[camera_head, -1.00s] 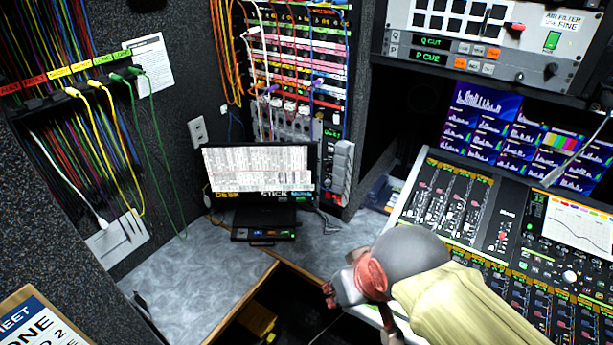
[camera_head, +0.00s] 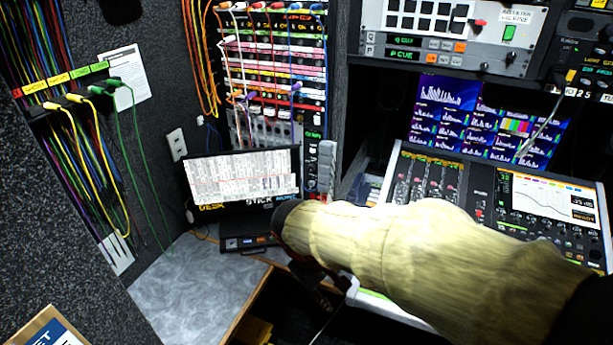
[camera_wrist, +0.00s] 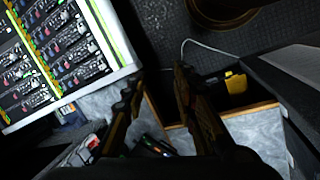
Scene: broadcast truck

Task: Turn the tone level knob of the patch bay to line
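The patch bay (camera_head: 270,75) is the tall rack at the centre of the head view, with rows of coloured strips and plugged cords. A grey row of small round knobs (camera_head: 265,128) sits low on it. I cannot tell which one is the tone level knob or read its setting. My gripper (camera_wrist: 157,80) shows two dark fingers apart with nothing between them. In the head view it is mostly hidden behind my forearm, low and in front of the small monitor, apart from the patch bay. The patch bay is not visible in the wrist view.
A small monitor (camera_head: 243,177) stands on the grey counter (camera_head: 185,290) below the patch bay. A mixing console (camera_head: 480,205) is at the right, under screens (camera_head: 480,120). Yellow and green cords hang at the left. A yellow object (camera_wrist: 235,82) lies below the counter edge.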

